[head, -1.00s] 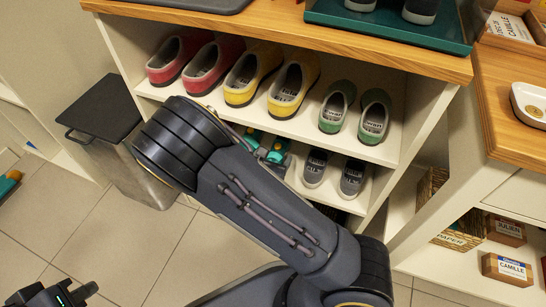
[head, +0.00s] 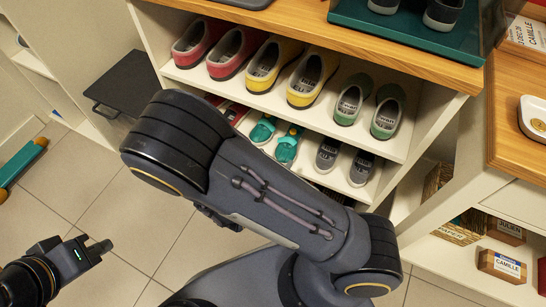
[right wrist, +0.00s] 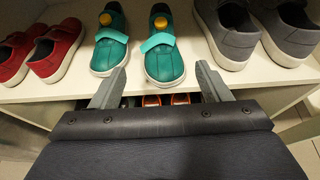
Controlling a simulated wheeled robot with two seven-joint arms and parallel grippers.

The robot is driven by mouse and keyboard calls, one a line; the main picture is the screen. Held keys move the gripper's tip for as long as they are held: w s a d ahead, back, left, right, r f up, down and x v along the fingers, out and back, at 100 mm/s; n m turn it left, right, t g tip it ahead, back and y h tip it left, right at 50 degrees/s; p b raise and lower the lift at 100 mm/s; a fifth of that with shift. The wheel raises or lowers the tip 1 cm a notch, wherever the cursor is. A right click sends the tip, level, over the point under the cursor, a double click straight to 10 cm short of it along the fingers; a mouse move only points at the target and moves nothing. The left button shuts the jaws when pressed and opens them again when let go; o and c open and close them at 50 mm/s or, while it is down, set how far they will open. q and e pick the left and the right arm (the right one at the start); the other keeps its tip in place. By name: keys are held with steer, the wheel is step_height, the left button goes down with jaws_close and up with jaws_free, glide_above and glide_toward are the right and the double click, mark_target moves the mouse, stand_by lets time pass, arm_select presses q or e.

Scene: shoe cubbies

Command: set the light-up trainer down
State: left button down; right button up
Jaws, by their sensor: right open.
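A pair of teal shoes with straps and yellow dots stands on the lower shelf, one left (head: 263,130) and one right (head: 287,147). They also show in the right wrist view, left (right wrist: 109,45) and right (right wrist: 163,50), side by side with toes toward me. No lights show, so I cannot tell whether either is the light-up trainer. My right gripper (right wrist: 161,70) is open and empty, its fingertips just in front of the teal toes; whether they touch is unclear. In the head view my right arm hides it. My left gripper (head: 98,250) is over the floor at lower left, its jaws unclear.
Red shoes (right wrist: 55,52) and grey shoes (right wrist: 222,40) flank the teal pair. Red, yellow and green pairs fill the upper shelf (head: 310,122). A dark-lidded bin (head: 125,82) stands left of the cubby. The tiled floor (head: 135,215) at left is largely clear.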

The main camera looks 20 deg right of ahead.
steer(key=s+d+r+m+g+y, duration=0.3)
steer(key=s+m+g, duration=0.2)
steer(key=m, duration=0.3)
steer(key=s+d+r+m+g+y, duration=0.25)
steer(key=s+m+g, duration=0.2)
steer(key=m, duration=0.35)
steer(key=s+a+r+m+t+y, duration=0.1)
steer(key=s+r+m+t+y, duration=0.1)
steer(key=r+m, duration=0.4)
steer(key=s+a+r+m+t+y, duration=0.1)
steer(key=s+r+m+t+y, duration=0.1)
steer(key=r+m+t+y, duration=0.2)
step_height(320, 180, up, 2)
steer(key=shift+s+a+r+m+y, duration=0.15)
steer(key=shift+s+m+y, duration=0.2)
steer(key=shift+m+y, duration=0.8)
steer(key=shift+r, duration=0.1)
step_height(320, 180, up, 33)
steer(key=p, duration=3.3)
steer(key=shift+r, duration=0.15)
steer(key=shift+n, duration=0.25)
